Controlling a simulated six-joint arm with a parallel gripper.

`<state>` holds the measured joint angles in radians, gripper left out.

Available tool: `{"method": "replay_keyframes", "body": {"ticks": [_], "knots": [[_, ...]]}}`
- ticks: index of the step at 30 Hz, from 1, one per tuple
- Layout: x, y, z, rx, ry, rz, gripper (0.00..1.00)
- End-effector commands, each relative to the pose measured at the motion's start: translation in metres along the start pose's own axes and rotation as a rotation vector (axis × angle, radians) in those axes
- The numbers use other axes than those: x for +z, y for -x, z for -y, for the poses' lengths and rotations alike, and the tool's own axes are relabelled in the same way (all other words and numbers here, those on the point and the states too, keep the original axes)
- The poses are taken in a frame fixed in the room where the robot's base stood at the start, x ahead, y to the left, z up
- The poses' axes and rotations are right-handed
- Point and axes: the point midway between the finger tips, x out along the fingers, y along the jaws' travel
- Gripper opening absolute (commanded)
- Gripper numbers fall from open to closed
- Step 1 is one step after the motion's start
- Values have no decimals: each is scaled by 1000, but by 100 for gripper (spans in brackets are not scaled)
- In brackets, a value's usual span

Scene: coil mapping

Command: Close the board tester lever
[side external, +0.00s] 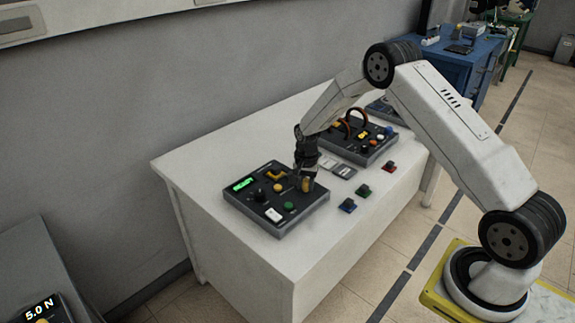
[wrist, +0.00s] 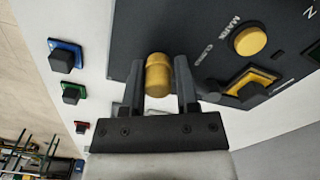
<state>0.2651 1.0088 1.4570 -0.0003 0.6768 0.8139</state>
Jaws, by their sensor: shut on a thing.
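The board tester (side external: 245,207) is a dark panel on the white table, with a lit green display at its far left. Its dark face also fills the upper right of the wrist view (wrist: 205,25). A yellow cylindrical lever handle (wrist: 158,75) stands at the panel's edge; it also shows in the side view (side external: 306,185). My gripper (wrist: 158,88) is shut on the lever handle, with one finger on each side. In the side view my gripper (side external: 306,174) points down over the panel's right end. The lever's lower part is hidden.
The panel also carries a yellow button (wrist: 250,40), a yellow bracket (wrist: 250,82), a green button (side external: 289,205) and a white piece (side external: 274,214). Blue (side external: 347,205), green (side external: 363,191) and red (side external: 389,167) blocks stand along the table's front. A second dark panel (side external: 350,150) stands behind.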

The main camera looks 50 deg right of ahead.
Motion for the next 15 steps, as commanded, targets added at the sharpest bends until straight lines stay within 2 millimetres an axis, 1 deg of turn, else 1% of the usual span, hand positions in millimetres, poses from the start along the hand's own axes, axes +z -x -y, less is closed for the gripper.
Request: {"method": "replay_keyframes", "body": {"ticks": [1, 6, 15], "knots": [[-1, 3, 4, -7, -40, -8, 0], [4, 4, 11, -8, -148, -8, 0], [7, 4, 16, -9, -242, -8, 0]]}}
